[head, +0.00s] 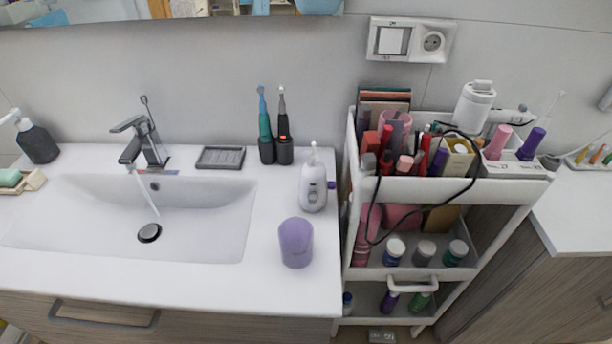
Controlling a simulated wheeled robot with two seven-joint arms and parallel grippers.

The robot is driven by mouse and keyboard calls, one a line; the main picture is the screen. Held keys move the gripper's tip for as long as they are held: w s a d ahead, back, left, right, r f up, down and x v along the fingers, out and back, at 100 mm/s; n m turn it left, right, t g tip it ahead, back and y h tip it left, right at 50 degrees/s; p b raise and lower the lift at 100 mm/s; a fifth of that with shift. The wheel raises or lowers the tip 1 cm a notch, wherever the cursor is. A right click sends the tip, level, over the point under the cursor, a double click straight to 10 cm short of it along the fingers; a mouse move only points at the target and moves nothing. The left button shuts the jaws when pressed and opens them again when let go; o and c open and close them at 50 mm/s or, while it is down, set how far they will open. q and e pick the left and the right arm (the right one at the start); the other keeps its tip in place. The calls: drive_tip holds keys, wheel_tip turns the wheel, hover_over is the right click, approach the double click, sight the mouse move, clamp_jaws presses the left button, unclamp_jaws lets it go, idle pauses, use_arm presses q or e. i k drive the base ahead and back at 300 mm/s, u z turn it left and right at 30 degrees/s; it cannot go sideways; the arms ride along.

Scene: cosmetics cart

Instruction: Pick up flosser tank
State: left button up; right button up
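A white device with a thin upright nozzle and a round control on its front, which looks like a water flosser (313,186), stands upright on the right part of the sink counter. A small purple piece shows at its right side. In front of it stands a lavender cup-shaped container (296,243), upright and apart from it. I cannot tell for certain whether the flosser tank is this container or part of the white device. Neither of my grippers is in the head view.
Two electric toothbrushes (275,135) and a dark soap dish (220,157) stand behind on the counter (270,285). The sink (200,215) lies left, its tap (146,140) running. A filled cosmetics cart (440,190) with a dangling black cable stands right. Counter around the lavender container is clear.

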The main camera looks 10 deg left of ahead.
sight(296, 235)
drive_tip(key=k, duration=0.5)
drive_tip(key=z, duration=1.85)
drive_tip(key=i, duration=1.65)
drive_tip(key=u, duration=2.75)
